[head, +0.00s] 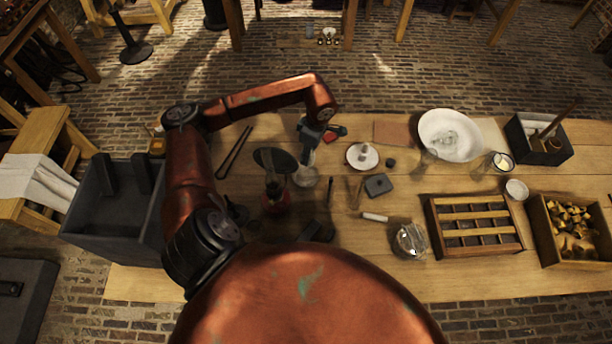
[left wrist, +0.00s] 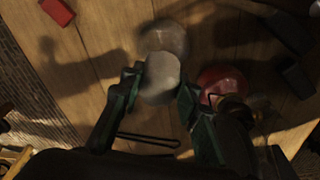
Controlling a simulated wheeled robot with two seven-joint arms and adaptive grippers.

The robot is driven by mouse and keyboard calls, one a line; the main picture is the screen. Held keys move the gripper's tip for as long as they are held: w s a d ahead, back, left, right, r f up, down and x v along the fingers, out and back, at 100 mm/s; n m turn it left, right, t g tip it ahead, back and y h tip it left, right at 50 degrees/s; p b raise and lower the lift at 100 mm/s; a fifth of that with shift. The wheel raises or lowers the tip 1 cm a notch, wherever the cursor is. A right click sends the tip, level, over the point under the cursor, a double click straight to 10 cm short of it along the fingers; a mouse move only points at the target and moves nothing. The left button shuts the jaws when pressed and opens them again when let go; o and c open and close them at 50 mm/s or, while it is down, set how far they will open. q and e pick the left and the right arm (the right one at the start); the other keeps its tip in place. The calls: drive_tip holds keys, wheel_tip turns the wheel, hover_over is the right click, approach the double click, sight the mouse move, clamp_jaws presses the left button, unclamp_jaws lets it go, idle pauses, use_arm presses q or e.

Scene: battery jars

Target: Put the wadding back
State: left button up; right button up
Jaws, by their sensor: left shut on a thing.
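My left gripper (head: 307,152) reaches down over the middle left of the table. In the left wrist view its fingers (left wrist: 160,92) are closed on a pale grey, round-topped thing (left wrist: 160,78). I cannot tell for sure whether this is the wadding. Just beyond it in that view is a second, greyish round shape (left wrist: 168,38); in the head view a clear glass piece (head: 305,177) stands below the gripper. A large white basin (head: 433,122) at the back right holds something pale that I cannot make out. My right gripper is in neither view.
A red-based lamp (head: 276,200) with a dark disc stands close left of the glass; its red base shows in the left wrist view (left wrist: 222,80). A white saucer (head: 353,163), a grey block (head: 378,185), a glass jar (head: 411,240) and a divided wooden crate (head: 433,225) lie to the right.

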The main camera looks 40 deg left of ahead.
use_arm(q)
drive_tip(key=f, duration=0.6)
drive_tip(key=shift+s+a+f, duration=0.1)
drive_tip(key=shift+s+a, duration=0.1)
drive_tip(key=shift+a, duration=0.1)
drive_tip(key=shift+f, duration=2)
drive_tip(key=shift+f, duration=0.2)
drive_tip(key=o, duration=1.1)
drive_tip(key=shift+c, duration=0.2)
drive_tip(key=shift+o, duration=0.2)
drive_tip(key=shift+r, duration=0.1)
drive_tip(key=r, duration=0.4)
drive_tip(key=d+r, duration=0.1)
drive_tip(key=r, duration=0.7)
drive_tip(key=shift+w+d+r, duration=0.1)
drive_tip(key=shift+w+d, duration=0.15)
